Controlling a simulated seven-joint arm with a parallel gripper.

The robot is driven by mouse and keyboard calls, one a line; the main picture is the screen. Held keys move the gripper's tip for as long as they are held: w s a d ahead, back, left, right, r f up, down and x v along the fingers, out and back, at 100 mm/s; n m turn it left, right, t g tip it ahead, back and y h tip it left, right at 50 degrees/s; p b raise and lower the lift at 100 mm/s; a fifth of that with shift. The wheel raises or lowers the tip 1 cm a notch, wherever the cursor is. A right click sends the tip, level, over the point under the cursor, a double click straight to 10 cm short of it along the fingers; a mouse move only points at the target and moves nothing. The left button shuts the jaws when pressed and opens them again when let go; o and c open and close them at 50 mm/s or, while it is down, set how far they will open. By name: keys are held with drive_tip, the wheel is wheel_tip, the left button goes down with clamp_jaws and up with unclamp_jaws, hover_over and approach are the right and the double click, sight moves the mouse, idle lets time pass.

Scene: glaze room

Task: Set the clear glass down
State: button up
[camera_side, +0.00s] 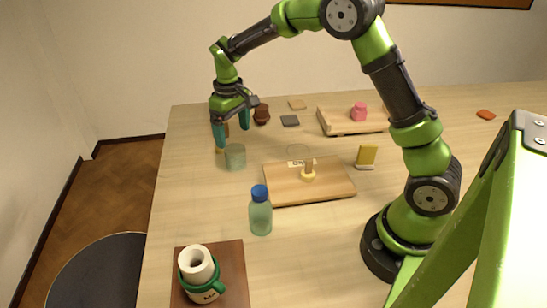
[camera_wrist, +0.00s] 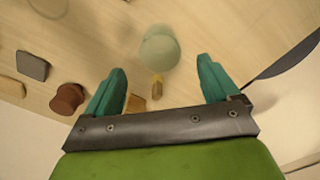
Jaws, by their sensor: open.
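The clear glass (camera_side: 235,156), pale green and see-through, stands upright on the table near its left edge. In the wrist view the glass (camera_wrist: 159,46) is beyond my fingertips, roughly centred between them. My gripper (camera_side: 231,132) points down with its teal fingers apart, above and behind the glass. The wrist view shows the fingers (camera_wrist: 161,66) spread with nothing held between them. The glass appears clear of both fingers.
A wooden board (camera_side: 335,188) holds a yellow-based peg; a faint ring outline (camera_side: 298,149) lies behind it. A blue-capped bottle (camera_side: 260,215) stands in front. A brown pot (camera_side: 261,114) and dark tile (camera_side: 290,121) are behind.

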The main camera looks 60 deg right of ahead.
drive_tip(key=s+a+r+m+t+y, duration=0.15)
drive_tip(key=s+r+t, duration=0.25)
drive_tip(key=s+r, duration=0.85)
drive_tip(key=s+a+r+m+t, duration=0.2)
drive_tip(key=s+t, duration=0.1)
drive_tip(key=s, duration=0.8)
drive_tip(key=shift+a, duration=0.4)
